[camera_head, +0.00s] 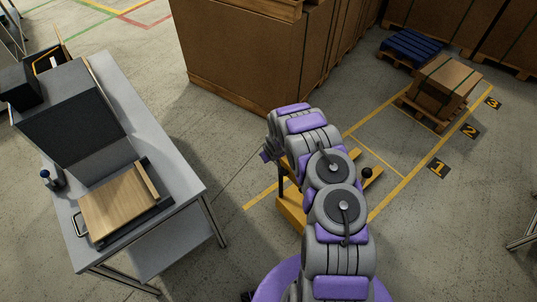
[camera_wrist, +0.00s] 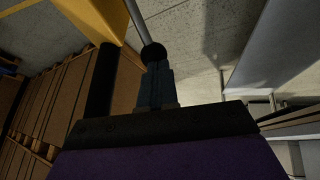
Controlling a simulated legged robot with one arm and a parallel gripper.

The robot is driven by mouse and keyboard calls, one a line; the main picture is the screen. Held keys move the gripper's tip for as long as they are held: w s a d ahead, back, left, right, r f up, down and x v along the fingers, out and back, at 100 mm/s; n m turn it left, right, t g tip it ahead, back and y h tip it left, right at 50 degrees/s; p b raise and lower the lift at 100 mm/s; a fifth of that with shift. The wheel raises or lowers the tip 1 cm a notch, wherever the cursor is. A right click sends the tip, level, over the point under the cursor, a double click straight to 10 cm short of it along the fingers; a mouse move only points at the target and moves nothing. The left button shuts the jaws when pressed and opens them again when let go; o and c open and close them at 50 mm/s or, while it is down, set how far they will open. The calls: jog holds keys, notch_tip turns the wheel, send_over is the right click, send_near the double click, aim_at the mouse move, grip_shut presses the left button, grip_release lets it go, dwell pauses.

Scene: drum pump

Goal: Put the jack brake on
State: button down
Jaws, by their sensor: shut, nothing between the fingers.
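The yellow jack (camera_head: 291,212) stands on the floor behind my arm, which hides much of it. A yellow part of it (camera_wrist: 95,18) shows at the top left of the wrist view. A grey lever with a black ball knob (camera_wrist: 153,53) comes down from the top of that view; I cannot tell for sure that it is the brake. My gripper (camera_wrist: 155,82) is shut and empty, its fingertips right at the knob. Whether they touch is not clear. In the head view my gripper (camera_head: 268,152) is small, left of the jack.
A grey table (camera_head: 185,180) with a wooden board (camera_head: 118,203) stands at the left. Large brown boxes (camera_head: 240,60) stand behind the jack. Yellow floor lines and a pallet with a carton (camera_head: 446,82) lie at the right. Open floor lies between table and jack.

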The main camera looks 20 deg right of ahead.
jog(key=shift+w+d+f, duration=0.1)
jog(key=shift+w+d, duration=0.05)
jog(key=shift+d, duration=0.4)
jog(key=shift+a+g, duration=0.3)
jog(key=shift+a, duration=0.15)
jog(key=shift+w, duration=0.1)
